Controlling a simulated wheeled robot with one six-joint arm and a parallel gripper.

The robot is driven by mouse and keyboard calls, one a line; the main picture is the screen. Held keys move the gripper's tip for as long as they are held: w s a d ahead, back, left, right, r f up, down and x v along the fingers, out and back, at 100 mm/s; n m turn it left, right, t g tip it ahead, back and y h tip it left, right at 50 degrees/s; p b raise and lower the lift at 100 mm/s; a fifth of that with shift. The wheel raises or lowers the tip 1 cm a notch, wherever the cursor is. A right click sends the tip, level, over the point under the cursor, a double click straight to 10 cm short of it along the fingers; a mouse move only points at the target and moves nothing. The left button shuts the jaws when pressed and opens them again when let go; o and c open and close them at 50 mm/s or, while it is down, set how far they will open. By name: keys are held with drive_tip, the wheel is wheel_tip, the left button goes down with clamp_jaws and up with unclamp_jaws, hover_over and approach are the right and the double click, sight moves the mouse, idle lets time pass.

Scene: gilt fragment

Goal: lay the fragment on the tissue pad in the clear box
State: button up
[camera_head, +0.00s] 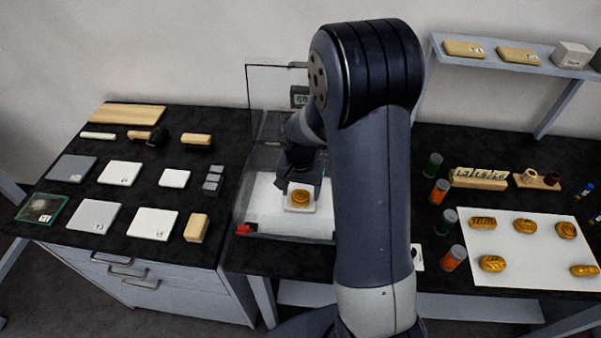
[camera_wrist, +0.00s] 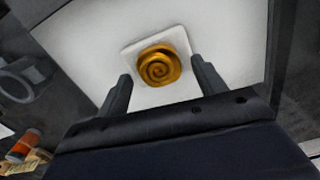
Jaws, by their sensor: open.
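A gold fragment with a spiral relief (camera_head: 300,197) lies on a small white square pad (camera_head: 291,208), on a white floor inside a clear-walled enclosure (camera_head: 247,110). In the wrist view the fragment (camera_wrist: 158,67) sits near the middle of the pad (camera_wrist: 135,51). My gripper (camera_head: 303,183) is over the pad. In the wrist view its fingers (camera_wrist: 160,74) are apart, one on each side of the fragment, with visible gaps. I cannot tell the exact height. A clear, green-edged box (camera_head: 42,207) with a label stands at the far left; its inside is unclear.
Several white and grey blocks (camera_head: 153,223) and wooden-handled tools cover the left bench. A small display (camera_head: 299,97) stands behind the enclosure. On the right are several jars (camera_head: 453,257) and a white sheet (camera_head: 525,271) with several gold pieces. My arm hides the middle.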

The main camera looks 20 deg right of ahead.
sight(301, 194)
wheel_tip(301, 194, up, 11)
drive_tip(key=shift+b, duration=0.4)
drive_tip(key=shift+r, duration=0.1)
drive_tip(key=shift+c, duration=0.4)
idle(0.5)
